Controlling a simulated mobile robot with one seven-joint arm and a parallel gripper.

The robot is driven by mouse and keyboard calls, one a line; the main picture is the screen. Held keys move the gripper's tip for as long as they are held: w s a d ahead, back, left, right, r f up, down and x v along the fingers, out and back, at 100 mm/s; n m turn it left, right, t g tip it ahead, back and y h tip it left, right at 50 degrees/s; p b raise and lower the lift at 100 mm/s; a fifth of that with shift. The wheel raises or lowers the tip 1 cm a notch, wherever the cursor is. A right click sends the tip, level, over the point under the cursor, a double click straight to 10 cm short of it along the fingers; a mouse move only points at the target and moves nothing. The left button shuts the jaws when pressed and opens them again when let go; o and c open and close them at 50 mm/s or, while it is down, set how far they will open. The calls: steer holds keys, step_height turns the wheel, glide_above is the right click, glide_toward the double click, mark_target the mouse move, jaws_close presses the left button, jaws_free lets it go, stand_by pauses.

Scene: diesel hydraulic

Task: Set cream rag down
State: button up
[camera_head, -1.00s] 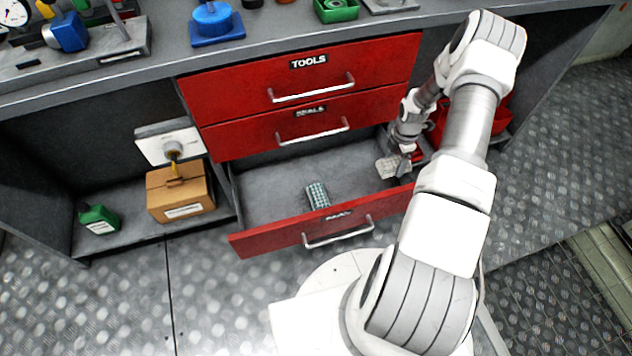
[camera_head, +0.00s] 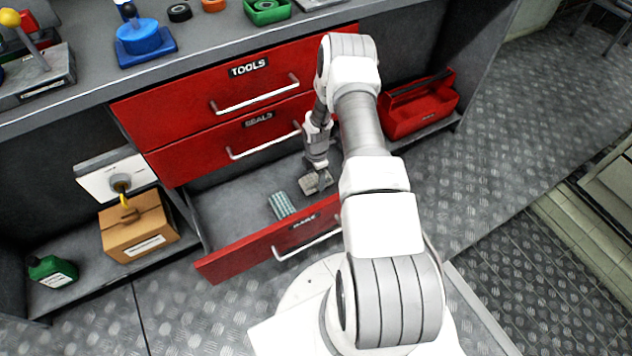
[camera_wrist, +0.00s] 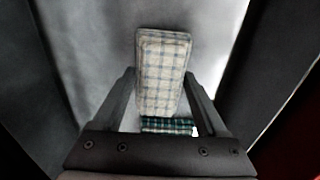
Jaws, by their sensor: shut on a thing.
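The cream checked rag (camera_wrist: 162,75) is a flat folded pad between the fingers of my gripper (camera_wrist: 160,92) in the wrist view. My gripper (camera_head: 318,182) is shut on it. In the head view the rag (camera_head: 311,185) is over the right part of the open bottom drawer (camera_head: 232,262). I cannot tell whether it touches the drawer floor. A teal checked rag (camera_head: 282,205) lies in the drawer, left of my gripper. A green checked cloth (camera_wrist: 168,125) also shows below the cream rag in the wrist view.
Two shut red drawers, the upper one marked TOOLS (camera_head: 248,66), are above the open one. A cardboard box (camera_head: 138,228) and a green can (camera_head: 52,271) stand on the left shelf. A red toolbox (camera_head: 420,108) is at the right. The drawer's left floor is clear.

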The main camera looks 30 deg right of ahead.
mark_target(316, 176)
steer(key=shift+f, duration=1)
steer(key=shift+f+b, duration=0.2)
steer(key=shift+b, duration=0.2)
steer(key=o, duration=1.1)
steer(key=shift+r, duration=0.1)
step_height(316, 176, up, 12)
steer(key=p, duration=0.3)
steer(key=shift+r+p, duration=0.15)
steer(key=shift+p, duration=0.2)
